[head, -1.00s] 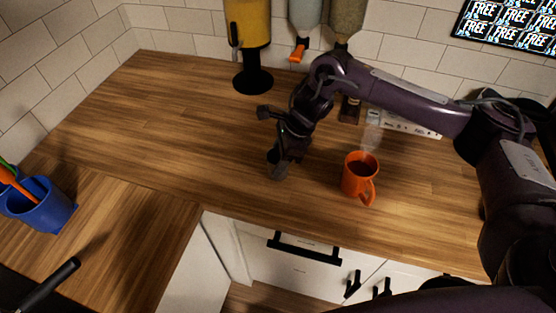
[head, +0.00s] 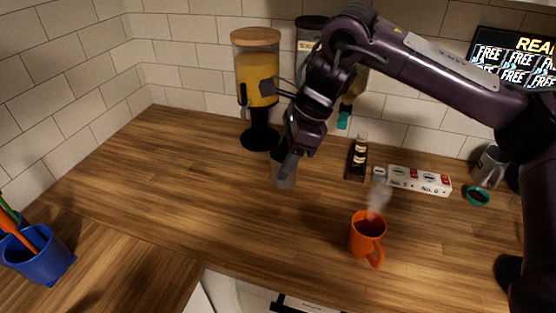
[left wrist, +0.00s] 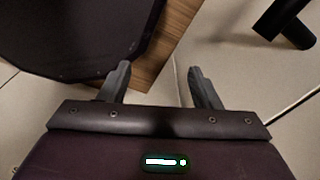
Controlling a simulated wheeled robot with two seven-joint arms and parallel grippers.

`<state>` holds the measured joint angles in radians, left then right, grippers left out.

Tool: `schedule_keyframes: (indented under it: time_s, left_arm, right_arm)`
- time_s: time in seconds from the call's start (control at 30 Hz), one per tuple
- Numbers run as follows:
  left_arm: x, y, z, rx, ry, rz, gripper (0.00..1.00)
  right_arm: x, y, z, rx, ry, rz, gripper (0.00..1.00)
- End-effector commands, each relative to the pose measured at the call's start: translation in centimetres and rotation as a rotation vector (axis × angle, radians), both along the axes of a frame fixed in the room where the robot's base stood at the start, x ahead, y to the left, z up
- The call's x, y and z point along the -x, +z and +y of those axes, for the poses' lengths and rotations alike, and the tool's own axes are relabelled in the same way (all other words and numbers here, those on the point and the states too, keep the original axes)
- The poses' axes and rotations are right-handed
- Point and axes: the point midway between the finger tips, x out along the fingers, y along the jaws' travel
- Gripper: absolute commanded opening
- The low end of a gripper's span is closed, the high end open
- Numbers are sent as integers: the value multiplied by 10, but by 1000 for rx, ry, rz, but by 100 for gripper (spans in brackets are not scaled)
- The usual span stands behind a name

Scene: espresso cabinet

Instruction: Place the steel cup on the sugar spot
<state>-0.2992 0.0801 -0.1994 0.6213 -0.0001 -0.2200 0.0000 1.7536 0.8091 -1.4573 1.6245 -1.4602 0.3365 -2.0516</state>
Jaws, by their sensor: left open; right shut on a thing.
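My right gripper (head: 286,160) is shut on a grey steel cup (head: 284,178) in the head view. The fingers cover part of the cup. It looks upright, over the wooden counter in front of the yellow dispenser; I cannot tell whether it touches the counter. I cannot make out a marked sugar spot. My left gripper (left wrist: 158,80) is open and empty in the left wrist view, above the floor beside a dark round-cornered surface.
A steaming orange mug (head: 367,236) stands front right of the cup. Behind are the yellow dispenser (head: 257,80), a small dark bottle (head: 357,158) and a white numbered box (head: 419,180). A steel pitcher (head: 490,166) stands far right.

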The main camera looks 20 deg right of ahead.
Motion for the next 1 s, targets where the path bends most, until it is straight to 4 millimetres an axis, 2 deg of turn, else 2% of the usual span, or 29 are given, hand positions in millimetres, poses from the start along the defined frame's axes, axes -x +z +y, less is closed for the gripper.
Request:
schedule_keyframes:
  time_s: [0.2, 0.37, 1.0]
  left_arm:
    - [0, 1, 0, 0, -1, 1, 57]
    - [1, 0, 0, 0, -1, 1, 57]
    - [2, -1, 0, 0, -1, 2, 57]
  right_arm:
    - [1, 5, 0, 1, -19, 1, 24]
    - [5, 0, 0, 2, -148, 0, 24]
    - [36, -40, 3, 2, -1223, -8, 24]
